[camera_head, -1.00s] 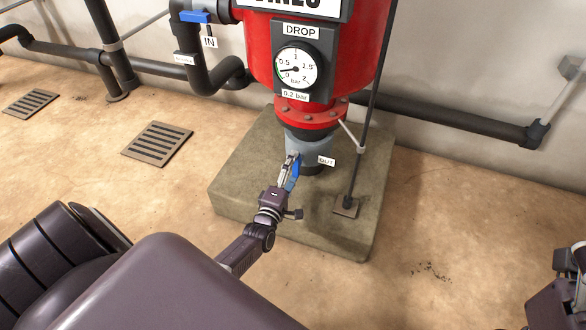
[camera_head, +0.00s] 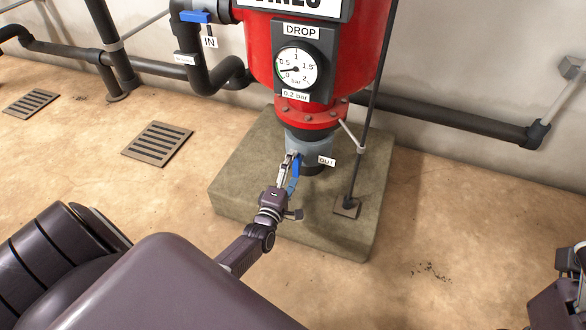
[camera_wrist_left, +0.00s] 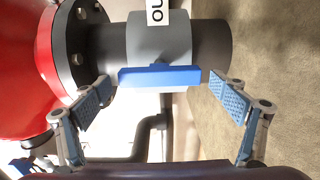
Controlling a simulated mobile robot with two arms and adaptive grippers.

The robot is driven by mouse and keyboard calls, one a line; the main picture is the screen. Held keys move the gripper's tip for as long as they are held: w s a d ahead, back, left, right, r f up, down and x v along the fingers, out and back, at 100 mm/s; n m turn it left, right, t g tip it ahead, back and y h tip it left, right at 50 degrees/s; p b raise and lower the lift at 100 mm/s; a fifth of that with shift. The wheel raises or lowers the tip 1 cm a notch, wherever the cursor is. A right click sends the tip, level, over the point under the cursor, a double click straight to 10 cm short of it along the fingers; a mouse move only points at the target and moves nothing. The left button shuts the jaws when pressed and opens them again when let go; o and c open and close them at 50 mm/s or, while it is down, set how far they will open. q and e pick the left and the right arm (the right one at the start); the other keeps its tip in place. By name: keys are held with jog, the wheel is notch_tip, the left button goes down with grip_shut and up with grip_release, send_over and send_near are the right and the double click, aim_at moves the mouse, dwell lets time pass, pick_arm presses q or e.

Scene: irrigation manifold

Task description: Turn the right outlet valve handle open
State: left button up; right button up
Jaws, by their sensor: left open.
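The blue outlet valve handle (camera_head: 296,165) is on the grey valve body (camera_head: 309,147) under the red tank, beside the OUT label (camera_head: 326,161). In the left wrist view the handle (camera_wrist_left: 160,76) lies along the pipe's length. My left gripper (camera_head: 289,163) is open at the front of the valve. In the left wrist view the handle appears between the two spread blue-padded fingers (camera_wrist_left: 160,95), with a gap to each fingertip. The exact distance in depth is unclear.
The red tank (camera_head: 258,50) carries a gauge (camera_head: 295,69) reading low. A thin dark post (camera_head: 367,110) stands right of the valve on the concrete plinth (camera_head: 240,165). Another blue handle (camera_head: 195,16) is at the IN pipe. The floor around the plinth is mostly clear.

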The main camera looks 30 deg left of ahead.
pick_arm(q)
jog(key=v, duration=1.2)
